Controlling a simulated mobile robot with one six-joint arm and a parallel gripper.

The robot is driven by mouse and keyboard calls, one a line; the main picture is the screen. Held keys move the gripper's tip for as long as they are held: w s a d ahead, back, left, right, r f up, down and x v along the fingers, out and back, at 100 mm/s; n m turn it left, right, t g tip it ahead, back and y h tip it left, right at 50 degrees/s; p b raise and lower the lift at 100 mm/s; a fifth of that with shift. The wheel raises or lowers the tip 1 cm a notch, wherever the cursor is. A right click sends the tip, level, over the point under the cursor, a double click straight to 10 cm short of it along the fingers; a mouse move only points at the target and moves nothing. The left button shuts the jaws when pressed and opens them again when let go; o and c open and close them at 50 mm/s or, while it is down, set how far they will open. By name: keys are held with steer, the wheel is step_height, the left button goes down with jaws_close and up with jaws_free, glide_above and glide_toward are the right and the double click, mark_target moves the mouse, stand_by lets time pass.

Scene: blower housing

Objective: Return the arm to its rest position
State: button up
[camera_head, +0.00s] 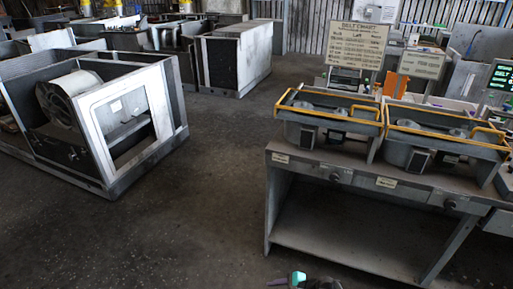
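A small part of my arm (304,281) shows at the bottom edge of the head view, right of centre. It has a teal-lit piece and dark parts, and the frame edge cuts it off. I cannot make out the gripper's fingers or whether anything is in them. The arm part appears in front of the workbench (330,232). The blower housing (68,97) is a pale round drum inside an open metal cabinet (125,120) at the left, well apart from my arm.
Two grey trays with yellow rails, a left one (328,110) and a right one (445,134), stand on the workbench. A sign board (356,45) stands behind them. A closed cabinet (235,57) is at the back. The dark floor (190,225) between cabinet and bench is clear.

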steer(key=s+f+n+g+h, duration=0.3)
steer(key=s+f+n+g, duration=0.35)
steer(key=s, duration=0.55)
steer(key=s+d+f+n+g+h, duration=0.1)
steer(key=s+d+n+g+h, duration=0.1)
steer(key=s+d+n+h, duration=0.3)
steer(key=s+d+n, duration=0.3)
steer(key=d+n, duration=0.2)
steer(key=n, duration=0.1)
steer(key=shift+s+d+f+h, duration=0.15)
steer(key=shift+s+d+h, duration=0.15)
steer(key=shift+d, duration=0.1)
steer(key=shift+n, duration=0.35)
stand_by(0.5)
